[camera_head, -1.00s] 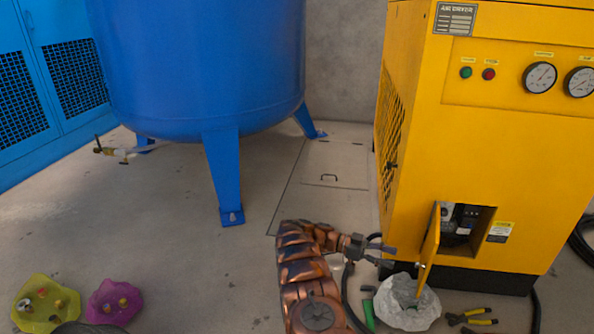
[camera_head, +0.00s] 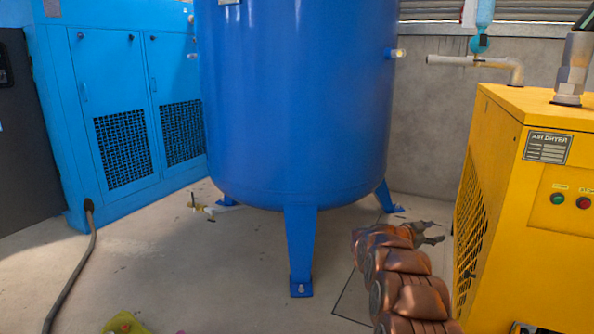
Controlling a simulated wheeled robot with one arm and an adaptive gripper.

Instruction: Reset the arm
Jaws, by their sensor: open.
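My arm (camera_head: 405,275) rises from the bottom right of the head view, its copper-coloured links bent. My gripper (camera_head: 432,232) is at its far end, open and empty, with its fingers pointing right. It is in front of the gap between the blue tank (camera_head: 300,110) and the yellow air dryer (camera_head: 540,210). It appears apart from both.
A blue cabinet (camera_head: 125,110) with mesh panels stands at the left, with a dark hose (camera_head: 75,270) at its side. A tank leg (camera_head: 298,250) stands left of my arm. A drain valve (camera_head: 203,208) lies low behind. Open floor (camera_head: 190,275) spreads at front left.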

